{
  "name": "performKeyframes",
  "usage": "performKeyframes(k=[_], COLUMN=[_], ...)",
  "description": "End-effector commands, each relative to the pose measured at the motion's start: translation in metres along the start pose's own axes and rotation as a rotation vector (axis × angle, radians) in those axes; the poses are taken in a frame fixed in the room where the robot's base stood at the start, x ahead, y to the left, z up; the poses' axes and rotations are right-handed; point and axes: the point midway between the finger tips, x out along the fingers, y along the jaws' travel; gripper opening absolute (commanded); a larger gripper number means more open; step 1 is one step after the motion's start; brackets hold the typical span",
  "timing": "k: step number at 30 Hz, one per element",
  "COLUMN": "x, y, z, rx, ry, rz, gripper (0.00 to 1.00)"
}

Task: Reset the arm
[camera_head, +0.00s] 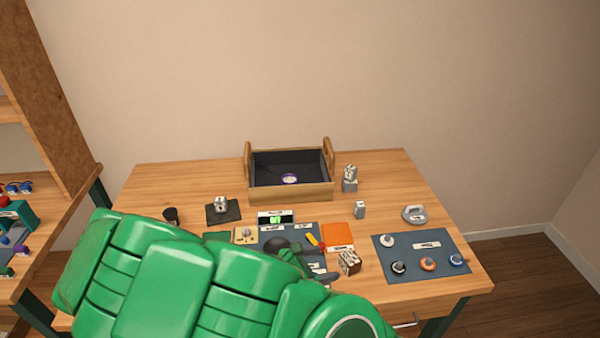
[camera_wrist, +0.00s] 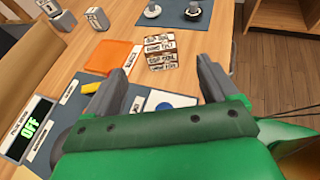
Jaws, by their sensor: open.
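My green arm fills the lower left and middle of the head view and hides part of the table. My gripper (camera_wrist: 165,85) shows in the wrist view with its two grey fingers spread apart and nothing between them. It is over the near middle of the table, above a blue-grey mat (camera_head: 275,236). A cube with black lettering (camera_wrist: 161,53) stands just beyond the fingertips, apart from them; it also shows in the head view (camera_head: 349,262).
An orange square (camera_head: 338,234) and a display reading OFF (camera_wrist: 27,130) lie close by. A wooden box (camera_head: 290,193) stands at the back. A mat (camera_head: 425,268) with several round pieces is at right. A shelf (camera_head: 40,100) stands at left. Bare wood shows at back right.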

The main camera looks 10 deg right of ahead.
Motion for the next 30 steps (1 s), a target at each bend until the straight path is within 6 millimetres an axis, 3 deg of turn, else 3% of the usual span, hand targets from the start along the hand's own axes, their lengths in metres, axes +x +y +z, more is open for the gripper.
performKeyframes(k=[5, 11, 30], x=[0.002, 0.007, 0.009], y=[-0.002, -0.017, -0.099], z=[0.006, 0.040, 0.141], rx=[0.033, 0.199, 0.807], ry=[0.007, 0.037, 0.161], rz=[-0.018, -0.115, -0.523], gripper=[0.87, 0.87, 0.87])
